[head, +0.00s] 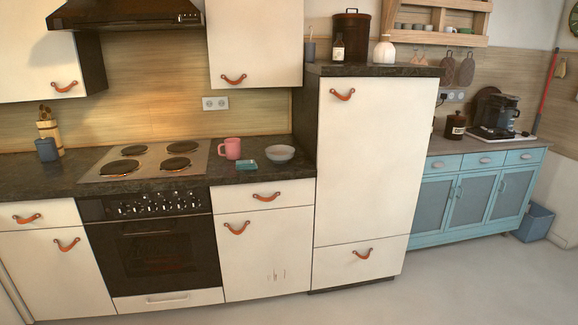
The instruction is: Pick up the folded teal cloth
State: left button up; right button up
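The folded teal cloth (247,165) lies flat on the dark counter, to the right of the stove. It is a small teal rectangle. A pink mug (230,148) stands just behind and left of it, and a pale bowl (280,154) stands to its right. Neither of my grippers shows in the head view.
The dark counter (265,174) has a bare strip in front of the cloth. A stovetop (148,160) with several hotplates is left of it. A tall white cabinet (366,160) bounds the counter at right. An upper cabinet (254,40) hangs above. The floor (430,295) in front is clear.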

aim_at(247, 164)
jog(key=i+z, duration=0.3)
jog(key=i, duration=1.4)
